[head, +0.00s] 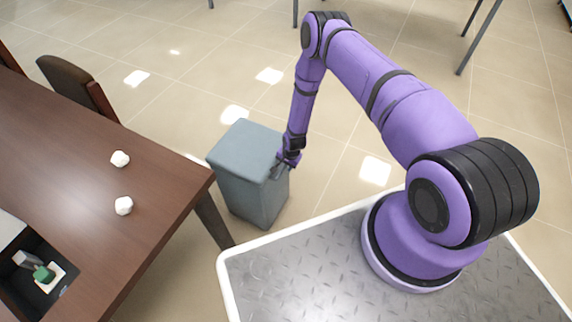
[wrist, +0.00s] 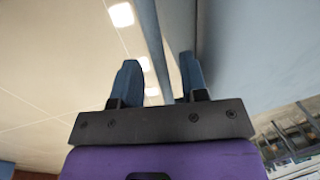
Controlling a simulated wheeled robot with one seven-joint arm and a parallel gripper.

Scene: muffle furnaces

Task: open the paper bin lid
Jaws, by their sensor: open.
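The paper bin (head: 250,195) is a blue-grey box on the floor, between the table and my base. Its flat lid (head: 243,142) lies level on top and looks closed. My gripper (head: 279,172) is at the bin's right side, just by the lid's edge. In the wrist view my gripper (wrist: 160,76) has its two fingers apart, with a narrow blue-grey edge of the bin running between them. The bin's broad blue-grey surface (wrist: 250,55) fills the right of that view. I cannot tell whether the fingers touch the bin.
A brown table (head: 70,150) stands at the left, with two crumpled white paper balls (head: 120,158) (head: 123,205) on it. A dark tray (head: 40,285) with small items is at its near corner. A chair (head: 75,85) stands behind.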

